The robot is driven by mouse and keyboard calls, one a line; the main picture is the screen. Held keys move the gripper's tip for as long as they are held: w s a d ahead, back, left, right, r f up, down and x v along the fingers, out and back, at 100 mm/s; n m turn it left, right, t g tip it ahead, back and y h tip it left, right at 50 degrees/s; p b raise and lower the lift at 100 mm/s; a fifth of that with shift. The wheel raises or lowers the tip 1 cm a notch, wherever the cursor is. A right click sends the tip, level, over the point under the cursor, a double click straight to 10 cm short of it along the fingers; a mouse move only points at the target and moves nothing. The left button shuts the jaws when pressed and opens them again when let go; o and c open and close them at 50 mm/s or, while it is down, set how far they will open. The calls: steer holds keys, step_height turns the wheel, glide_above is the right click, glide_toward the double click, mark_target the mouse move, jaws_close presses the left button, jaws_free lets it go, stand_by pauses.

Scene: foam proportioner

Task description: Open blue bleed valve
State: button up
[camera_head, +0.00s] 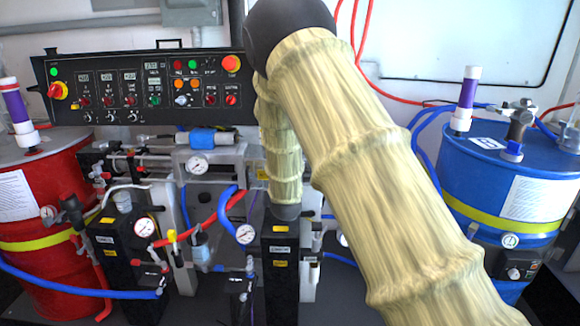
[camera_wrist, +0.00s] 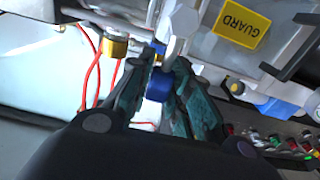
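In the wrist view my gripper (camera_wrist: 168,60) points its two dark teal fingers at a small blue valve handle (camera_wrist: 157,86). The blue piece shows between the fingers, one on each side, close to both. I cannot tell whether the fingers press on it. A pale metal fitting (camera_wrist: 178,25) is just beyond the fingertips. In the head view my arm in its cream sleeve covers the middle, and the gripper and the blue handle are hidden behind it.
A yellow GUARD label (camera_wrist: 241,30) on a grey housing and a brass fitting (camera_wrist: 114,47) are near the fingers. Red wires (camera_wrist: 92,75) hang at left. A red drum (camera_head: 50,215) stands left, a blue drum (camera_head: 515,190) right, and a control panel (camera_head: 130,90) behind.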

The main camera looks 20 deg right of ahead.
steer(key=o, duration=0.3)
steer(key=shift+o, duration=0.2)
steer(key=v, duration=1.2)
steer(key=shift+a, duration=0.1)
